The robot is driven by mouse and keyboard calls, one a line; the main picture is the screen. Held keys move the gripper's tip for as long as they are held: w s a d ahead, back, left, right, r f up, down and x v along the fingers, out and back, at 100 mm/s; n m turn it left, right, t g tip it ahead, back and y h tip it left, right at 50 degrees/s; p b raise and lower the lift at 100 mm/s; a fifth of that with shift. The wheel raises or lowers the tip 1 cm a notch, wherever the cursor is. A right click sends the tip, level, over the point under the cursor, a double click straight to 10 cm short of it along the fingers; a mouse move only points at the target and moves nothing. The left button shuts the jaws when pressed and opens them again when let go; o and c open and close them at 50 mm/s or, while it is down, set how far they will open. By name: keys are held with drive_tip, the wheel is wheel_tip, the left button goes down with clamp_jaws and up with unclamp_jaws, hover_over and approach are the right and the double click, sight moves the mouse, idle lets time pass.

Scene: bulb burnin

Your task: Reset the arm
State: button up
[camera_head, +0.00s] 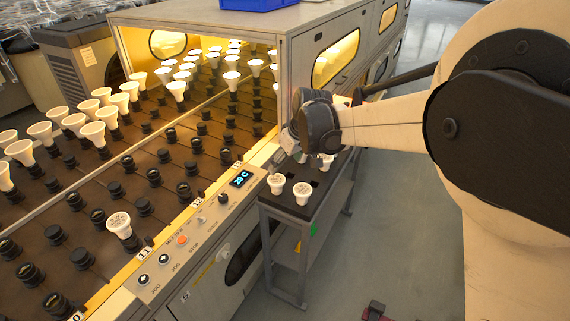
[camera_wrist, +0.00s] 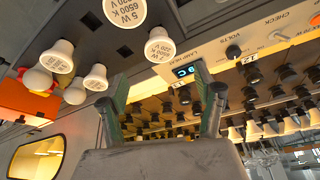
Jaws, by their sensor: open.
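My gripper shows in the wrist view (camera_wrist: 160,108), its two dark green fingers spread apart with nothing between them. In the head view my arm reaches in from the right, and its wrist hangs over the small side stand (camera_head: 290,207). The fingertips are hard to make out there. White bulbs stand on that stand, including a front-left one (camera_head: 276,184), a front one (camera_head: 302,193) and another (camera_head: 327,161) partly hidden below my wrist. In the wrist view, several bulbs, one labelled 5 W (camera_wrist: 125,11), sit to the left and above the fingers.
A rack bed (camera_head: 180,150) with rows of black sockets fills the left; many hold white bulbs. One lone bulb (camera_head: 119,224) sits in a front row. The control panel (camera_head: 170,258) has a lit display (camera_head: 241,179). A grey oven cabinet (camera_head: 305,60) stands behind my wrist. Floor (camera_head: 400,240) is open at right.

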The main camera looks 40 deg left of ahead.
idle(0.3)
drive_tip(key=d+r+m+t, duration=0.15)
drive_tip(key=d+r, duration=0.35)
drive_tip(key=d, duration=0.7)
drive_tip(key=d+r+m+t+h, duration=0.1)
drive_tip(key=d+r+m, duration=0.3)
drive_tip(key=d, duration=0.7)
drive_tip(key=d+r+m+t, duration=0.15)
drive_tip(key=d+r, duration=0.45)
drive_tip(key=d, duration=0.6)
drive_tip(key=s+d+f+m+t+h, duration=0.1)
drive_tip(key=s+d+m, duration=0.3)
drive_tip(key=s+d, duration=0.5)
drive_tip(key=s+d+f+m+t+h, duration=0.1)
drive_tip(key=s+d+f+m+h, duration=0.1)
drive_tip(key=s+d, duration=0.7)
drive_tip(key=d+m, duration=0.1)
drive_tip(key=d, duration=0.6)
drive_tip(key=shift+s+m, duration=0.35)
drive_tip(key=shift+m, duration=0.05)
